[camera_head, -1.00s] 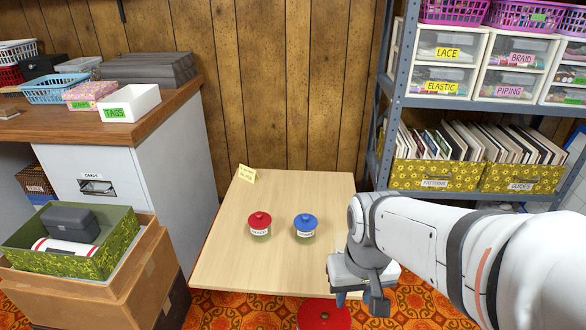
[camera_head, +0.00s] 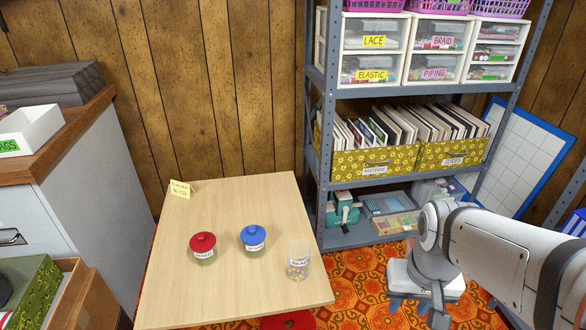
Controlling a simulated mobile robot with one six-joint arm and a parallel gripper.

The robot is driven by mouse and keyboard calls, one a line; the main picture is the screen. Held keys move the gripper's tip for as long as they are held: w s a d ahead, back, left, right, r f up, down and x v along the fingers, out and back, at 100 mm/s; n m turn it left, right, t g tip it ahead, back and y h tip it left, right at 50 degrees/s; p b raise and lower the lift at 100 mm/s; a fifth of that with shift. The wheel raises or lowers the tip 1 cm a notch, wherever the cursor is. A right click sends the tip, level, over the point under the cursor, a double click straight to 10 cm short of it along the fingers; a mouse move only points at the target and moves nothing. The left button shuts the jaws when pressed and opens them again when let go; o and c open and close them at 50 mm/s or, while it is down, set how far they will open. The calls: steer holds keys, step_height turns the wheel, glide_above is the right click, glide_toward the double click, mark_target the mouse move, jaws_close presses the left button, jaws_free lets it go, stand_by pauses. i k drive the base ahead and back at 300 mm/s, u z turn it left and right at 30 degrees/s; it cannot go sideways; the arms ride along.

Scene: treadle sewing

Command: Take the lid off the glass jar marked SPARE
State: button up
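Two glass jars stand upright on a light wooden table (camera_head: 200,295). The left jar (camera_head: 203,255) has a red knobbed lid (camera_head: 202,241). The right jar (camera_head: 254,250) has a blue knobbed lid (camera_head: 253,234). Both lids sit on their jars. Each jar has a white label, too small to read, so I cannot tell which is marked SPARE. My gripper (camera_head: 416,308) points down to the right of the table, over the patterned floor, apart from both jars. Its fingers look parted with nothing between them.
A clear, lidless container (camera_head: 298,264) with colourful contents stands near the table's right edge. A metal shelf unit (camera_head: 345,238) rises behind right, a white cabinet (camera_head: 100,210) at left. The table's front is clear.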

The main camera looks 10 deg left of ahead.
mark_target(251, 234)
steer(key=u, duration=0.2)
steer(key=i, duration=0.25)
steer(key=u, duration=1.55)
